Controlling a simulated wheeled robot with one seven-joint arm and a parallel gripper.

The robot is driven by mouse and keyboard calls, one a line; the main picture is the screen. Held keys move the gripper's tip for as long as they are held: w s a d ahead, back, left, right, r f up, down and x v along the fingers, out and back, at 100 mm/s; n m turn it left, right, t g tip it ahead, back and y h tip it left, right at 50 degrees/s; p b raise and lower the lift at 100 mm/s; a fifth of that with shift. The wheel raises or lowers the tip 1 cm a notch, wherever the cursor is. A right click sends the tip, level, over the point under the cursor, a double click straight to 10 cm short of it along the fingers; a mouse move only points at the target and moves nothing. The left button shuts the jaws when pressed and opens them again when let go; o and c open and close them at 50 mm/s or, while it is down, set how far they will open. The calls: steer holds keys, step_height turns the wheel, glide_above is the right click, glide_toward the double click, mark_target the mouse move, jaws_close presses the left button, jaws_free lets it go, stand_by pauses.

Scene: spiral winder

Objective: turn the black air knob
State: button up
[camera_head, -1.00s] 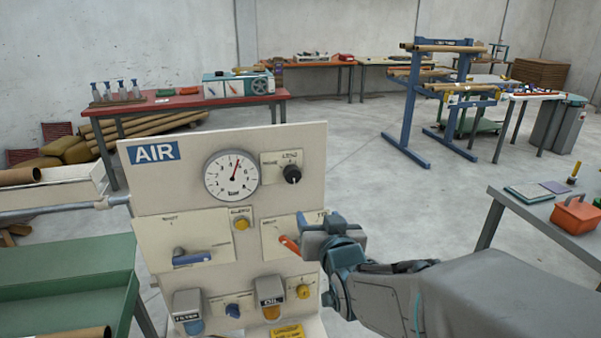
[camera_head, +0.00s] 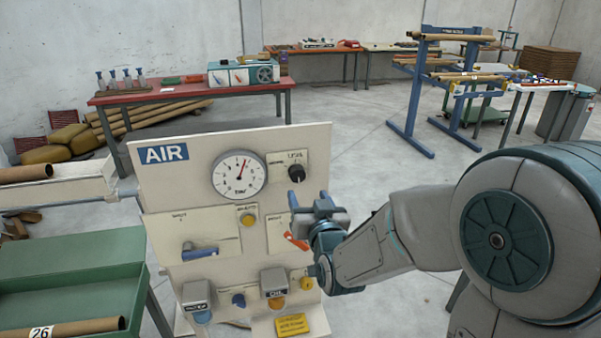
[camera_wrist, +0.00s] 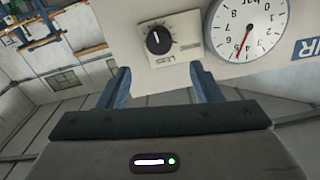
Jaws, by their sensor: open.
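The black air knob (camera_head: 296,173) sits on the upper right of the cream AIR panel (camera_head: 200,223), right of the round pressure gauge (camera_head: 239,174). In the wrist view the knob (camera_wrist: 159,40) shows upside down on its plate, with the gauge (camera_wrist: 249,27) to its right. My gripper (camera_head: 308,200) is open and empty, just below the knob in the head view. In the wrist view its two blue fingers (camera_wrist: 161,80) stand apart, the knob beyond and between them and not touched. The distance to the panel is hard to judge.
The panel also carries a blue-handled valve (camera_head: 199,252), an orange lever (camera_head: 296,240) partly behind my gripper, and a yellow button (camera_head: 248,219). A green bench (camera_head: 75,262) stands at the left. Open floor lies behind the panel.

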mark_target(298, 176)
steer(key=p+x, duration=0.1)
steer(key=x, duration=0.7)
steer(key=shift+w+a+f+p, duration=0.1)
steer(key=shift+w+p, duration=0.3)
steer(key=c, duration=1)
